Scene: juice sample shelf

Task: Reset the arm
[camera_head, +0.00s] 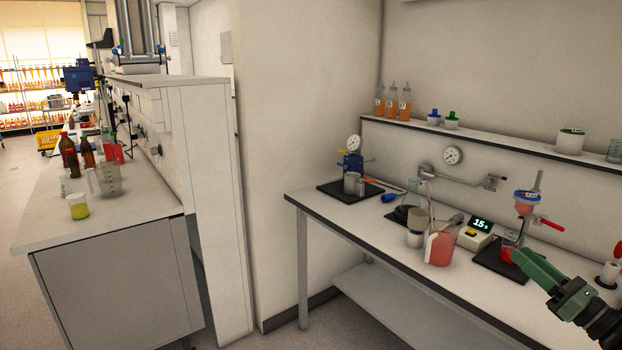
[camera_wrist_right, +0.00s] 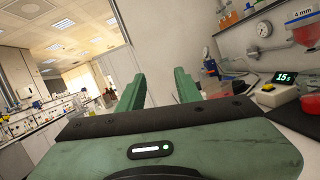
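My right gripper (camera_head: 532,269) comes in at the lower right of the head view, green with a dark wrist, over the front part of the right bench (camera_head: 347,210). In the right wrist view my right gripper (camera_wrist_right: 160,90) shows its two green fingers spread apart, with nothing between them. My left gripper is not in the head view.
The right bench holds a jug of red liquid (camera_head: 441,248), a display reading 15 (camera_head: 480,225) and a red-handled stand (camera_head: 527,196) near my gripper. A shelf above (camera_head: 480,137) holds orange bottles. A left counter (camera_head: 100,228) carries brown bottles and beakers. Open floor lies far left.

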